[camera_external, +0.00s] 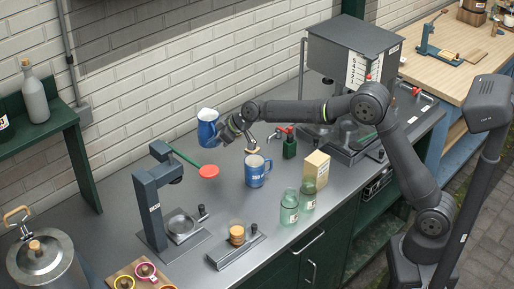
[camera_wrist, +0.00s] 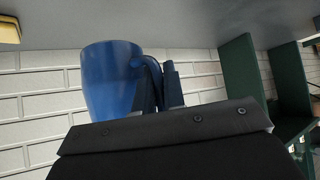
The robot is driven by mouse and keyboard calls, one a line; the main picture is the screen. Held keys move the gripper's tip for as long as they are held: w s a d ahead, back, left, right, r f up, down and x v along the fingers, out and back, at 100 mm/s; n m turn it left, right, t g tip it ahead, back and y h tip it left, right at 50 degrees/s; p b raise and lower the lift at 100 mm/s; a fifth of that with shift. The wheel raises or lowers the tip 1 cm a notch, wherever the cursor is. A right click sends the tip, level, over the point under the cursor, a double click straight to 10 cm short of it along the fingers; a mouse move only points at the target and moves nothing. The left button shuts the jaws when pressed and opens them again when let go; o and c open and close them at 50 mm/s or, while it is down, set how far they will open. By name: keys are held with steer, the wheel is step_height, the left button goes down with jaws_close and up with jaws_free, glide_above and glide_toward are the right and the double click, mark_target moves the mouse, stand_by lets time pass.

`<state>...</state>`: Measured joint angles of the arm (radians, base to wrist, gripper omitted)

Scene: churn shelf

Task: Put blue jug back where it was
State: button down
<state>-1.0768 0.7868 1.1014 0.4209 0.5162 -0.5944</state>
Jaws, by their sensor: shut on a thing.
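A blue jug (camera_external: 207,131) with a pale top is at the back of the grey counter, near the white brick wall. My gripper (camera_external: 231,128) is at its right side, shut on its handle. In the wrist view the jug (camera_wrist: 108,80) fills the left middle, and my gripper (camera_wrist: 160,85) closes on the handle side. The jug looks about upright in the external view. I cannot tell whether its base touches the counter. A second blue jug (camera_external: 257,173) with a white label stands on the counter, in front and to the right, apart from my gripper.
A grey stand (camera_external: 150,207) with a red-tipped green lever (camera_external: 208,171) is in front of the held jug. A green shelf (camera_external: 75,150) is at the left.

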steer(key=shift+s+a+f, duration=1)
steer(key=shift+a+f, duration=0.25)
steer(key=shift+f, duration=0.35)
steer(key=shift+s+a+f, duration=0.95)
steer(key=shift+a+f, duration=0.3)
steer(key=shift+f, duration=0.4)
steer(key=shift+s+a+f, duration=1)
steer(key=shift+a+f, duration=0.25)
steer(key=shift+f, duration=0.35)
steer(key=shift+f, duration=0.2)
steer(key=c, duration=1.5)
jaws_free()
steer(key=shift+d+r, duration=0.15)
steer(key=shift+r, duration=0.25)
steer(key=v, duration=1.1)
steer(key=shift+d+r, duration=0.2)
